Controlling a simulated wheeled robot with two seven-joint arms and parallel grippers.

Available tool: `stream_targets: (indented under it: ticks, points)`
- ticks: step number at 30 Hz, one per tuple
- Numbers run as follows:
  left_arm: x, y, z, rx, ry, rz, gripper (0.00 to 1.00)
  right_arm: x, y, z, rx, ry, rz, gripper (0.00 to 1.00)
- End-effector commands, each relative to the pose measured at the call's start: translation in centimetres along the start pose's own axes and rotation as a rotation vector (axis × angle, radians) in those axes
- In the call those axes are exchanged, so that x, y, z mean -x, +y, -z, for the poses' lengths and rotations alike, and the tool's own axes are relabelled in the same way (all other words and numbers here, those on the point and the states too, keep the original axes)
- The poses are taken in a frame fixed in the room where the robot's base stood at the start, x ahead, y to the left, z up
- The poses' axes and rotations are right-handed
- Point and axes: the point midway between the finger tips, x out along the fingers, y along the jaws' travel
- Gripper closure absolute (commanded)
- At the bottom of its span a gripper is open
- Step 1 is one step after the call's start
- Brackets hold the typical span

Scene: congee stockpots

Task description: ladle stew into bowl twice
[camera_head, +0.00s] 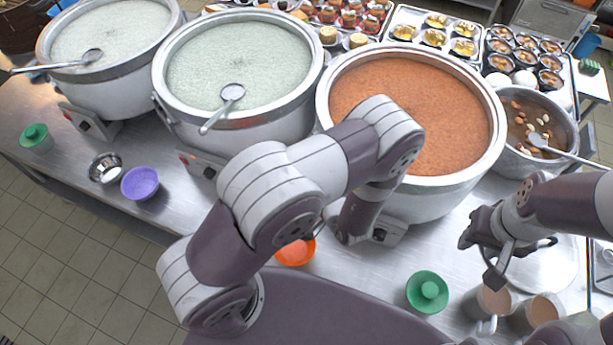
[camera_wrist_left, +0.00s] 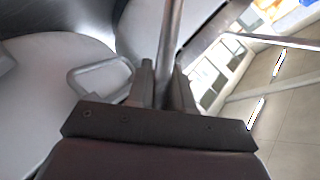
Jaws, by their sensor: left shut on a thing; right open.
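A large steel pot (camera_head: 323,92) of orange-brown stew (camera_head: 450,115) stands at the middle right. My left arm reaches over it and bends down at its front wall. In the left wrist view my left gripper (camera_wrist_left: 165,92) is shut on a thin metal handle (camera_wrist_left: 171,40), seemingly a ladle's; its far end is out of view. In the head view the left fingertips are hidden behind the arm. An orange bowl (camera_head: 296,252) sits on the counter beside the left arm, partly covered by it. My right gripper (camera_head: 520,258) is open and empty at the right.
Two pots of pale congee (camera_head: 240,65) (camera_head: 110,30) and a smaller pot (camera_head: 537,160) each hold a ladle. Food trays (camera_head: 395,18) line the back.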

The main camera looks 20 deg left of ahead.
Motion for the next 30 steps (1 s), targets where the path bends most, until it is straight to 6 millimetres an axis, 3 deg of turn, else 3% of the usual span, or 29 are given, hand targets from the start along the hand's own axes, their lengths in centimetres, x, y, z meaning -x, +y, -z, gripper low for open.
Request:
stream_targets:
  ticks: [1,18,20,30]
  points:
    - [-0.5,0.9,-0.5,-0.001,0.000,0.001,1.00,-1.1,0.0,-0.1,0.000,0.000,0.000,0.57]
    - [-3.3,6.0,-3.0,-0.001,0.000,0.000,1.00,-7.3,0.0,-0.9,0.000,0.000,0.000,0.57]
    - [-3.0,5.3,-2.7,-0.001,0.000,0.001,1.00,-6.5,0.0,-0.8,0.000,0.000,0.000,0.57]
    - [-3.5,6.4,-3.3,-0.002,-0.003,-0.001,1.00,-7.2,0.0,-0.8,0.000,0.000,0.000,0.57]
